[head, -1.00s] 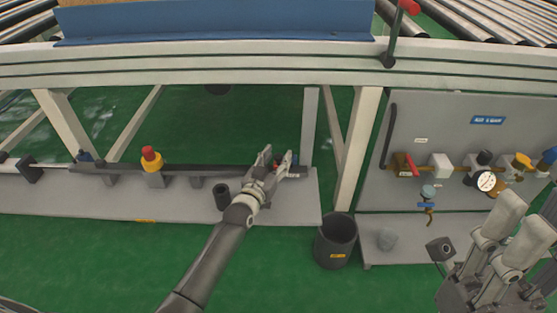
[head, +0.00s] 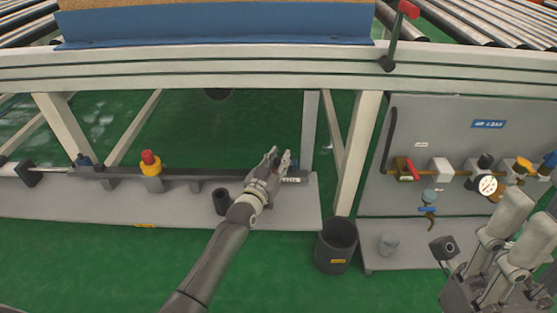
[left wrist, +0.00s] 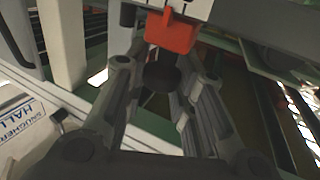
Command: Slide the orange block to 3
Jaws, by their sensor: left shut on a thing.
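The orange block (left wrist: 171,32) shows in the left wrist view at the top middle, in front of the fingers and against a grey bar with dark marks. My left gripper (head: 280,156) is at the right end of the dark rail (head: 215,172), with its fingers closed in on the block. In the head view the fingers hide the block. A small pale label (head: 291,180) is beside the gripper; its marks are too small to read. My right gripper (head: 528,212) is at the lower right, its fingers apart and empty, away from the rail.
A yellow base with a red button (head: 150,162) stands along the rail. A black cup (head: 221,201) stands close left of my left wrist. A dark bin (head: 336,246) is on the green floor. A valve panel (head: 450,135) is at the right; a frame post (head: 310,130) rises behind the gripper.

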